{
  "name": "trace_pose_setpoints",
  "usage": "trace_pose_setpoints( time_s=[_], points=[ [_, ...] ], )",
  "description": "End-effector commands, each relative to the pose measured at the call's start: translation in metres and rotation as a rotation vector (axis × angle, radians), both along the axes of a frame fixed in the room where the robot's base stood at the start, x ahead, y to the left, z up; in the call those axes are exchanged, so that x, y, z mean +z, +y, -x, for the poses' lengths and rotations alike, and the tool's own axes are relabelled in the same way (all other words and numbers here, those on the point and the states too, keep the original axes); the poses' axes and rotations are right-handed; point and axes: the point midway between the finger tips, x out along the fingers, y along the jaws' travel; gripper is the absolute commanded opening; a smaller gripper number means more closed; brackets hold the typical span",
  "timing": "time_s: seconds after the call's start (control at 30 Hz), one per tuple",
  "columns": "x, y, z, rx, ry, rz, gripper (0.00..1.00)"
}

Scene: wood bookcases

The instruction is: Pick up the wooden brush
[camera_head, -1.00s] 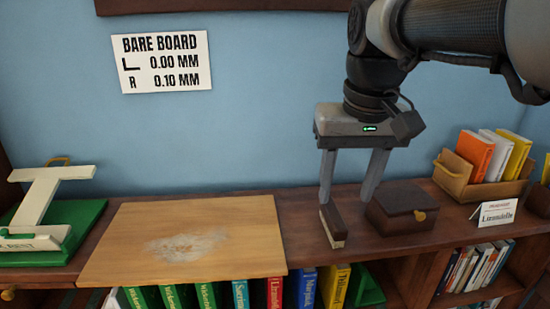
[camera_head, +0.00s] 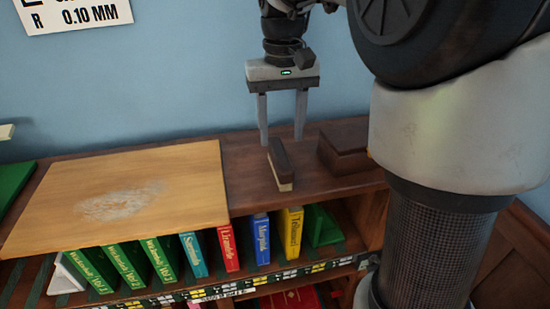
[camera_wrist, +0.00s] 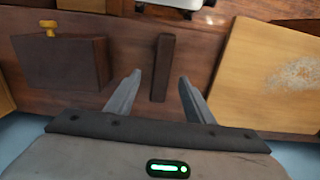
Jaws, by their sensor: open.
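The wooden brush (camera_head: 280,165) is a narrow dark brown block with a pale lower edge at its near end. It lies on the bookcase top, right of the light board. My gripper (camera_head: 283,140) is open, its two fingers pointing down at the brush's far end. In the wrist view the brush (camera_wrist: 162,68) lies ahead of the space between the open fingertips (camera_wrist: 160,82), and nothing is held. The height of the fingertips above the wood is hard to tell.
A dark brown box (camera_head: 343,147) stands close on the right of the brush; its brass clasp (camera_wrist: 48,25) shows in the wrist view. The light board (camera_head: 150,195) with a pale dusty patch lies on the left. Several books (camera_head: 228,246) stand on the shelf below.

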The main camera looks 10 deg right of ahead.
Motion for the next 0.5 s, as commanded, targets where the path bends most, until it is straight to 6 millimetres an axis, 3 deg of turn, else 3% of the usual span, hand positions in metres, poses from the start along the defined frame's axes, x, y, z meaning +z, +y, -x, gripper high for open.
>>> trace_pose_setpoints(
  time_s=[0.23,0.5],
  points=[
    [-0.018,0.001,0.000,0.000,0.002,0.000,0.48],
    [-0.057,0.004,0.000,0.000,0.002,0.000,0.48]
  ],
)
